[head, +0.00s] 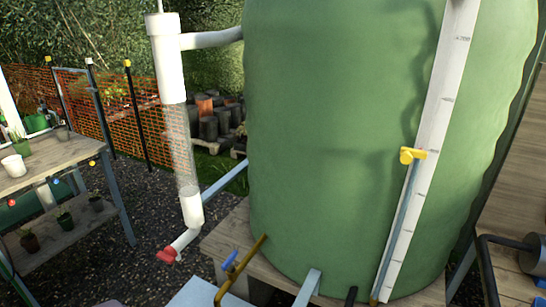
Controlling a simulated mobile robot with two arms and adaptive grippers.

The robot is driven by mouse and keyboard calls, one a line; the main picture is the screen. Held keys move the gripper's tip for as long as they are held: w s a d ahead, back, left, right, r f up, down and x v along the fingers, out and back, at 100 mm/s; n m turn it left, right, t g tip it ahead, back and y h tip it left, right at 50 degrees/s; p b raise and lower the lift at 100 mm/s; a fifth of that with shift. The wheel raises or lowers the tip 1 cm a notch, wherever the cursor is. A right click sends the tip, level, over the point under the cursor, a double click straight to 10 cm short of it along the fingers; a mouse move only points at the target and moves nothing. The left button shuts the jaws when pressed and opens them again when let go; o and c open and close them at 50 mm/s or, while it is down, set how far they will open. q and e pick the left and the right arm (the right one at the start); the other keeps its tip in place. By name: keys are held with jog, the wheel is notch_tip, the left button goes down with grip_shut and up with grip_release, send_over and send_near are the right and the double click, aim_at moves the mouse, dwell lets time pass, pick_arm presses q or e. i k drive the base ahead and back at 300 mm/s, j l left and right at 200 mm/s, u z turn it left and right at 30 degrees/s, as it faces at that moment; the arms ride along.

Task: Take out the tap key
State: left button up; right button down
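I cannot pick out a tap key for certain in the head view. At the foot of the green tank (320,130) a brass-coloured pipe (225,287) rises near a small blue handle (230,262). A red fitting (167,256) sits at the low end of the white pipe (170,65), left of the tank. A yellow piece (411,155) sits on the white level scale (428,150) on the tank's front. Neither of my grippers is in view.
The tank stands on a wooden platform (230,240). A potting bench (65,160) with pots is at the left. Orange mesh fencing (30,90) runs behind it. A black hose (487,262) bends at the lower right. Gravel (150,205) lies open between bench and tank.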

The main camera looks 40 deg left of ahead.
aim_at(229, 264)
jog(key=u, duration=1.75)
jog(key=i+j, duration=0.3)
